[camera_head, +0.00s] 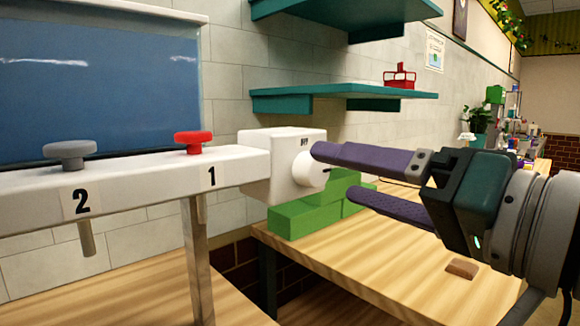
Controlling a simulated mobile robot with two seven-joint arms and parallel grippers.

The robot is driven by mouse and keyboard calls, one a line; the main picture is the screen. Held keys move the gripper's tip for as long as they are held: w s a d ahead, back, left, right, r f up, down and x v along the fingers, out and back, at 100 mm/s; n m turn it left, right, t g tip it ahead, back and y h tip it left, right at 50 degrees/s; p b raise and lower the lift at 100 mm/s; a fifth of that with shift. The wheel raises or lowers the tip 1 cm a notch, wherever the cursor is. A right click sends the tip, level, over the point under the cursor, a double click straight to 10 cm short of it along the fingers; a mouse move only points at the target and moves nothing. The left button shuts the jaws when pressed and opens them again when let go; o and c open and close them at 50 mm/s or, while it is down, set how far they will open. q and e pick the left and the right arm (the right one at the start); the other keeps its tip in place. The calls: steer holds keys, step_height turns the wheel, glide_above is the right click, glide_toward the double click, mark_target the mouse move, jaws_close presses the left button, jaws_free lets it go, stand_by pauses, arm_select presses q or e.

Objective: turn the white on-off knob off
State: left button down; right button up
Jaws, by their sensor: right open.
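The white on-off knob (306,172) sits on the right face of a white box (270,165) at the end of a white rail (130,178). A small dark mark shows on the knob's right side. My right gripper (334,174) comes in from the right with its two purple fingers spread and nothing between them. The upper fingertip is at the knob's upper edge in the picture; I cannot tell whether it touches. The lower fingertip is to the right of the knob and lower. My left gripper is not in view.
The rail carries a red knob (194,141) by label 1 and a grey knob (70,153) by label 2. Green blocks (305,214) stand on the wooden table (380,262) behind and below the box. A small brown block (462,268) lies under my gripper. Teal shelves (340,91) hang above.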

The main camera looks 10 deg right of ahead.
mark_target(320, 170)
steer(key=shift+x, duration=1.65)
jaws_close()
